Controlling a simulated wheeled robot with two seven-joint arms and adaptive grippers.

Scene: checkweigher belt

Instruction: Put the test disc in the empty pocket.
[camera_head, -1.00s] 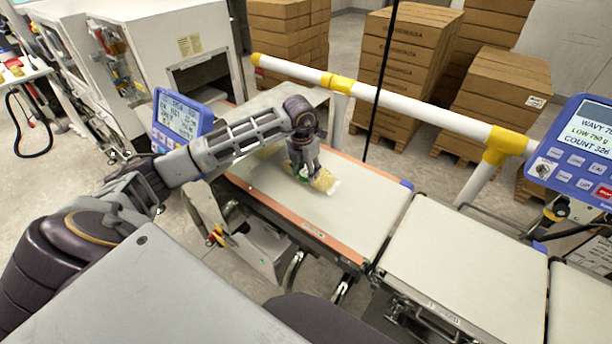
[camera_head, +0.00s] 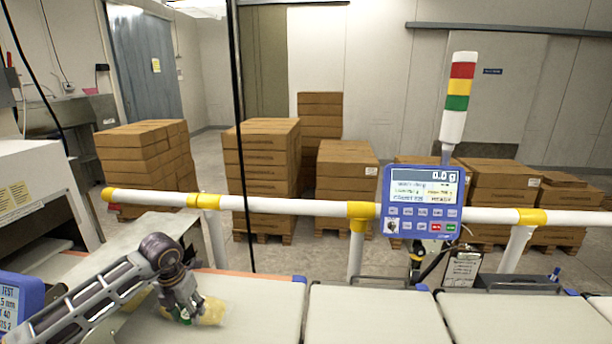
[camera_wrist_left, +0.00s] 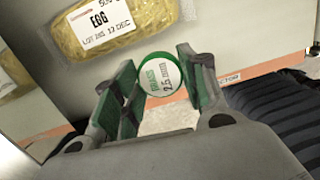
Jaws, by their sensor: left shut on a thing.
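The test disc (camera_wrist_left: 161,74), a round piece with a white face lettered in green and a green rim, is between the fingertips of my left gripper (camera_wrist_left: 158,82) in the left wrist view. The gripper is shut on it. The pack (camera_wrist_left: 98,27) also shows past the fingers in the left wrist view, lying on the belt. No empty pocket can be made out. My right gripper is out of view.
Pale belt sections (camera_head: 362,316) run rightward along the bottom, mostly clear. A white rail with yellow joints (camera_head: 285,206) runs behind them. A blue display (camera_head: 422,200) and a light tower (camera_head: 458,100) stand behind the belts. A white machine (camera_head: 35,190) is at left.

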